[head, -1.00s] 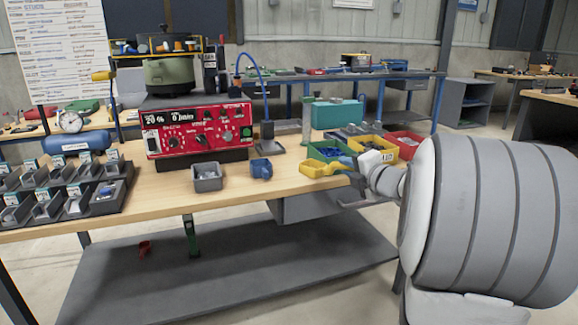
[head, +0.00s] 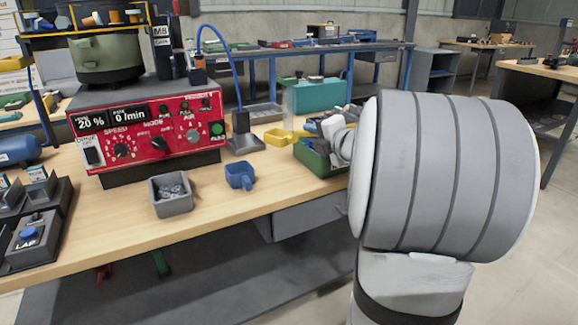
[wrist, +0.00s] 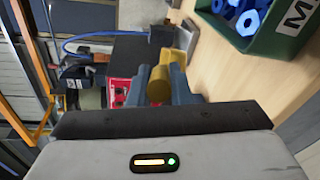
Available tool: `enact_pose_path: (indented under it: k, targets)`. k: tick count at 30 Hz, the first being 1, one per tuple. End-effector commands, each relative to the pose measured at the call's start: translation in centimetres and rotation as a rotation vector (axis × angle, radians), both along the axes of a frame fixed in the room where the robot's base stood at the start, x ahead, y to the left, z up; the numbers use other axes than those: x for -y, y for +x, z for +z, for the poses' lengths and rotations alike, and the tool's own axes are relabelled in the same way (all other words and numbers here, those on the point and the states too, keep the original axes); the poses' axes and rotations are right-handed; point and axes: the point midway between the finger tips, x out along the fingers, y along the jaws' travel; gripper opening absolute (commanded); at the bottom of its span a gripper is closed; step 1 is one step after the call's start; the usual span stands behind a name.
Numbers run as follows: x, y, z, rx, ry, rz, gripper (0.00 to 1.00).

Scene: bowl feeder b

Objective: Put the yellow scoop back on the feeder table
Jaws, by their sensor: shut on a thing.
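The yellow scoop (head: 277,137) is over the feeder table (head: 120,222), left of the green bin and right of the blue hose stand. My gripper (head: 308,128) is shut on its handle; my arm hides part of the grip in the head view. In the wrist view the yellow scoop (wrist: 180,60) sits between the two blue-grey fingers of my gripper (wrist: 160,85), with wood tabletop beside it. I cannot tell whether the scoop touches the tabletop.
A green bin (head: 318,163) stands close by the gripper; in the wrist view it holds blue nuts. The red controller (head: 150,135) stands left. Bare wood lies between them.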

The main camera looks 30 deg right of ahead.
Motion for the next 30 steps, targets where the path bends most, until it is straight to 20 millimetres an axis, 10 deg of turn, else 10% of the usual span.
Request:
enact_pose_path:
  k: [16, 29, 30]
  targets:
    - [-0.1, 0.0, -8.5, -0.001, 0.003, 0.001, 0.0]
    - [-0.1, 0.1, -9.3, 0.002, 0.001, 0.001, 0.0]
    - [-0.1, 0.1, -9.1, 0.0, 0.001, 0.002, 0.21]
